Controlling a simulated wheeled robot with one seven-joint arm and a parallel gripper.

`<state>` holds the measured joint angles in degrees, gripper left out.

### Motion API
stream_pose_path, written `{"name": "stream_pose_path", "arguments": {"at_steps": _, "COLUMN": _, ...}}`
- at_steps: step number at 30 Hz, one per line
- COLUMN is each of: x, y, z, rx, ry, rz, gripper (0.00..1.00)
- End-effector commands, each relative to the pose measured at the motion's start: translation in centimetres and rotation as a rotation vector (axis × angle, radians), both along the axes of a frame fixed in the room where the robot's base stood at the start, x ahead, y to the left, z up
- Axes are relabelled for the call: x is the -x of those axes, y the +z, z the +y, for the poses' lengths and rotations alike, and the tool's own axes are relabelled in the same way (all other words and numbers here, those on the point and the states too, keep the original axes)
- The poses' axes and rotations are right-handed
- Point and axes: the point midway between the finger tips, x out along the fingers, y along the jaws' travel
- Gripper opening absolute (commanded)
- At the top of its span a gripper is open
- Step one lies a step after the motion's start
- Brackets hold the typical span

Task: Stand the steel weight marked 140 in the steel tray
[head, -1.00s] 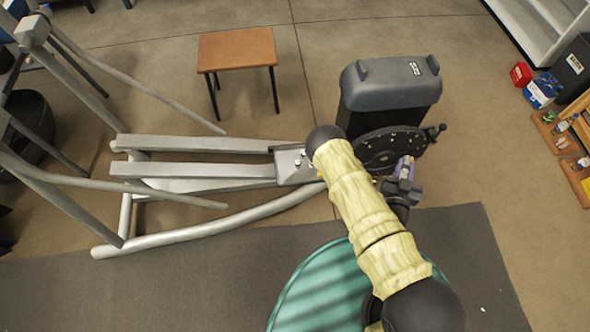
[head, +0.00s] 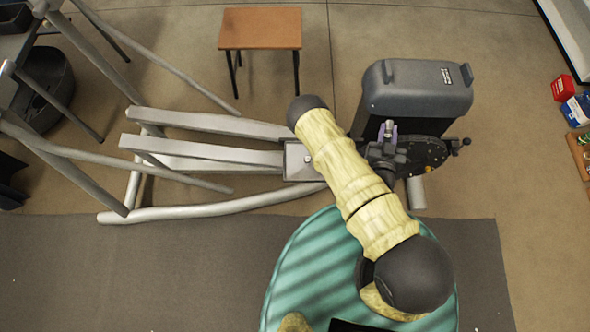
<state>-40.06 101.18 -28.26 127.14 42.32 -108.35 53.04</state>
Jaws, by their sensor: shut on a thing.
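My gripper (head: 388,130) is at the centre right of the head view, with purple fingers pointing up the picture. It is shut on a small grey thing, mostly hidden between the fingers. I cannot read any mark on it, so I cannot tell whether it is the weight marked 140. The gripper appears over the front of the machine's dark grey housing, left of its black disc; I cannot tell if it touches either. I cannot make out a steel tray in this view.
An elliptical machine (head: 215,157) with long grey rails lies left of my arm; its dark housing (head: 425,90) stands behind the gripper. A wooden stool (head: 260,28) stands behind. Red (head: 563,88) and blue (head: 578,108) containers are at the right. The floor between is clear.

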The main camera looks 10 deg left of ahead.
Motion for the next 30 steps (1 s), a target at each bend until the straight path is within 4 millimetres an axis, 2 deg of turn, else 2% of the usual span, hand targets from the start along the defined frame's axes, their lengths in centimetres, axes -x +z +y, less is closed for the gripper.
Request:
{"name": "stream_pose_path", "arguments": {"at_steps": 9, "x": 0.0, "y": 0.0, "z": 0.3, "rx": -0.001, "ry": 0.003, "rz": 0.001, "gripper": 0.0}}
{"name": "stream_pose_path", "arguments": {"at_steps": 14, "x": -0.6, "y": -1.2, "z": 0.3, "rx": -0.004, "ry": -0.038, "rz": 0.03, "gripper": 0.0}}
{"name": "stream_pose_path", "arguments": {"at_steps": 17, "x": -1.3, "y": -2.8, "z": 0.3, "rx": -0.011, "ry": -0.099, "rz": 0.079, "gripper": 0.0}}
{"name": "stream_pose_path", "arguments": {"at_steps": 23, "x": -2.5, "y": -7.4, "z": 1.3, "rx": -0.041, "ry": -0.245, "rz": 0.25, "gripper": 0.0}}
{"name": "stream_pose_path", "arguments": {"at_steps": 30, "x": -2.7, "y": -12.6, "z": 3.9, "rx": -0.106, "ry": -0.36, "rz": 0.52, "gripper": 0.0}}
